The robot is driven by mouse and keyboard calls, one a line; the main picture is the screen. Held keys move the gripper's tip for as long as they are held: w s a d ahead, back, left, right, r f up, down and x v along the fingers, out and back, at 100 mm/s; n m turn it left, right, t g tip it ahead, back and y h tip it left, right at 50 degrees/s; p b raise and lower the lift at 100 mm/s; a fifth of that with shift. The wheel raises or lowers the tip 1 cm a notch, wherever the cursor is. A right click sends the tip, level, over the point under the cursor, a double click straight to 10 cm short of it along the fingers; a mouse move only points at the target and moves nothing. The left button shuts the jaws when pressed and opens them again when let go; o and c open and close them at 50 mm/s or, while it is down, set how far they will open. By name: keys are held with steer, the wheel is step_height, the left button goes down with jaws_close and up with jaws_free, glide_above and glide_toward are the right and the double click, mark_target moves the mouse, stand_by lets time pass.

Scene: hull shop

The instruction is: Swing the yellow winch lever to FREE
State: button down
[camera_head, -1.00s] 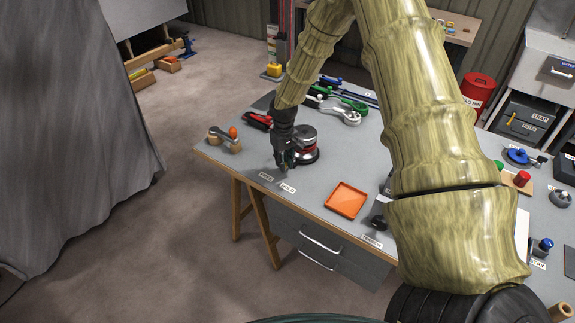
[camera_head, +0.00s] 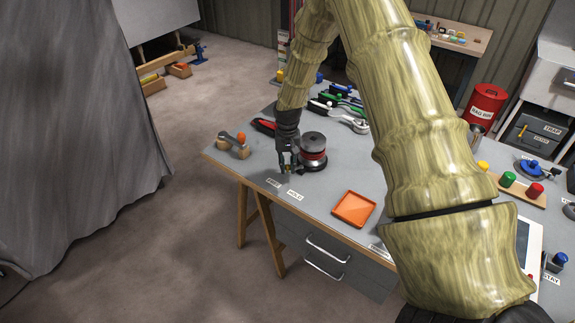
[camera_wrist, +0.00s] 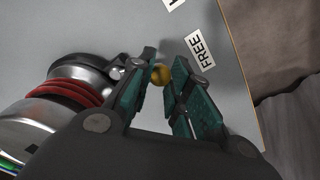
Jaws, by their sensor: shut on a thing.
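The winch (camera_head: 313,147), a grey metal drum with a red band, stands on the grey bench; its drum also shows at the left of the wrist view (camera_wrist: 72,92). My gripper (camera_head: 287,168) is just left of it, pointing down. In the wrist view its teal fingers (camera_wrist: 160,82) are closed around the lever's yellow knob (camera_wrist: 160,74); the lever's shaft is mostly hidden. The FREE label (camera_head: 273,182) lies on the bench near the edge, close to my gripper, and also shows in the wrist view (camera_wrist: 200,48).
An orange tray (camera_head: 353,209) is right of the labels. A wooden block with an orange knob (camera_head: 234,146) stands left of my gripper. Several hand tools (camera_head: 345,108) lie behind the winch.

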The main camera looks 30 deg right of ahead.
steer(key=c, duration=1.3)
jaws_free()
step_height(320, 180, up, 12)
steer(key=shift+d, duration=0.1)
